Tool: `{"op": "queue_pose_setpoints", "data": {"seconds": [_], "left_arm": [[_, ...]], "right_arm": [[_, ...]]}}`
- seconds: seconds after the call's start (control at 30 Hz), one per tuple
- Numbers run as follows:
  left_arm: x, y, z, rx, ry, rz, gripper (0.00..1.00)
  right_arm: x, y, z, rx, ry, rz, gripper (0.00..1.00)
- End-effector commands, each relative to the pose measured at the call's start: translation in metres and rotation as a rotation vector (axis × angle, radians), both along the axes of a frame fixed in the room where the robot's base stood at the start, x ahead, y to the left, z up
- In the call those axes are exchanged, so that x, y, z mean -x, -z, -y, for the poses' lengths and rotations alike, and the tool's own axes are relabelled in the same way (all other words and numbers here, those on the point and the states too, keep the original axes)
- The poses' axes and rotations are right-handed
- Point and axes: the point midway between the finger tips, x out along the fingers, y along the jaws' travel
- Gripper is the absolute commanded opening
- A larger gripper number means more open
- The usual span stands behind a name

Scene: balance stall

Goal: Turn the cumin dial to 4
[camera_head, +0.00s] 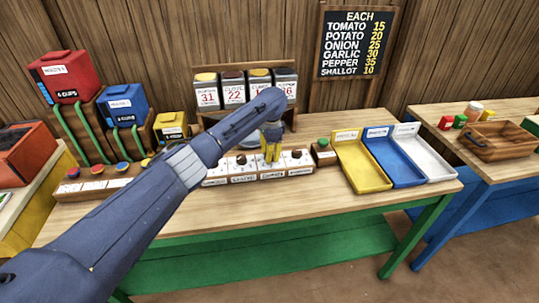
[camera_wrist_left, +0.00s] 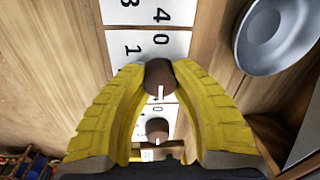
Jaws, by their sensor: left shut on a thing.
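My left gripper (camera_head: 272,158) reaches down over the row of dials on the wooden table. Its yellow fingers, also in the left wrist view (camera_wrist_left: 159,80), are shut on a brown dial knob (camera_wrist_left: 159,76) with a white pointer line toward the lower edge of that view. The white number cards (camera_wrist_left: 148,45) show sideways digits. The held dial seems to be the third in the row; its name is too small to read surely. Another brown knob (camera_wrist_left: 157,130) is beside it, between the fingers in the picture but not held. My right gripper is not in view.
Jars with number cards (camera_head: 258,92) stand in a rack behind the dials. A grey dish (camera_wrist_left: 275,35) is near the gripper.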

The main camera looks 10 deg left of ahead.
Motion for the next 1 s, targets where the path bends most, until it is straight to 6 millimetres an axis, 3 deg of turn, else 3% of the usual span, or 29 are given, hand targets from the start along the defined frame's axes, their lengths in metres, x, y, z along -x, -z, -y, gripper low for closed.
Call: {"op": "queue_pose_setpoints", "data": {"seconds": [0.67, 0.7, 0.97, 1.0], "left_arm": [[0.0012, 0.0014, 0.0046, 0.008, -0.064, -0.003, 0.0], [0.0012, 0.0013, 0.0046, 0.008, -0.064, -0.003, 0.28], [0.0004, 0.0006, 0.0024, 0.004, -0.064, -0.001, 0.58], [0.0003, 0.0005, 0.0022, 0.004, -0.064, -0.001, 0.58]], "right_arm": [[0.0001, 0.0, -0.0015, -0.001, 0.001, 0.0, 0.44], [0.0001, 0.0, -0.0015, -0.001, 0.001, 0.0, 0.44], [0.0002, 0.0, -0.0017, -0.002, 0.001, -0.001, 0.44], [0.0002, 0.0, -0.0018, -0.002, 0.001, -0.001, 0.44]]}}
